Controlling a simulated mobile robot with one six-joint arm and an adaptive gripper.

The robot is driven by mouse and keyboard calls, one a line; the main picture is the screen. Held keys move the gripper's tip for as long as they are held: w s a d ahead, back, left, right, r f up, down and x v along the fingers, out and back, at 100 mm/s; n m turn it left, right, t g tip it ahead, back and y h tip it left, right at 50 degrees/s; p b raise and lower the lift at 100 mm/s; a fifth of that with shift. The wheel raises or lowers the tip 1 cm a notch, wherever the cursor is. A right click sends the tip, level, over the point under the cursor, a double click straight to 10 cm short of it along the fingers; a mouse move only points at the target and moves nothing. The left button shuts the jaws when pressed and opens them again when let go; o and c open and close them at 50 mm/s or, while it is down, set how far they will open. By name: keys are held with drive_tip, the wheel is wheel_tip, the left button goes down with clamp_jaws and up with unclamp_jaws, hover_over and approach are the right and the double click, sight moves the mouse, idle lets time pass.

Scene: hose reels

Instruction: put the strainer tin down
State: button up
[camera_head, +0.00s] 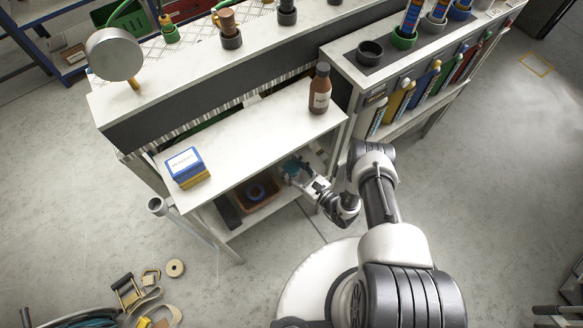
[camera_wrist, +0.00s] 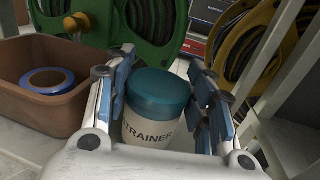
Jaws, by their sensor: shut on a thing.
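The strainer tin (camera_wrist: 152,128) is white with a teal lid and dark lettering that partly reads "TRAINER". In the wrist view it stands upright between the blue-padded fingers of my gripper (camera_wrist: 163,85), which is shut on it. In the head view my gripper (camera_head: 296,171) reaches under the bench top to the lower shelf, and only a little teal shows there. The tin's base is hidden, so I cannot tell whether it touches the shelf.
A brown bin (camera_wrist: 38,112) holding a blue tape ring (camera_wrist: 47,80) stands close to the left of the tin. A green hose reel (camera_wrist: 155,22) and a yellow one (camera_wrist: 240,45) are behind. A brown bottle (camera_head: 320,90) and a blue-yellow box (camera_head: 187,168) stand on the bench top above.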

drive_tip(key=shift+f, duration=0.15)
drive_tip(key=o, duration=1.2)
drive_tip(key=shift+c, duration=0.2)
drive_tip(key=shift+s+d, duration=0.15)
drive_tip(key=shift+d, duration=0.05)
drive_tip(key=p+v, duration=0.1)
drive_tip(key=v, duration=1)
drive_tip(key=shift+s+d+p, duration=0.15)
drive_tip(key=shift+s+p, duration=0.05)
drive_tip(key=shift+p, duration=0.2)
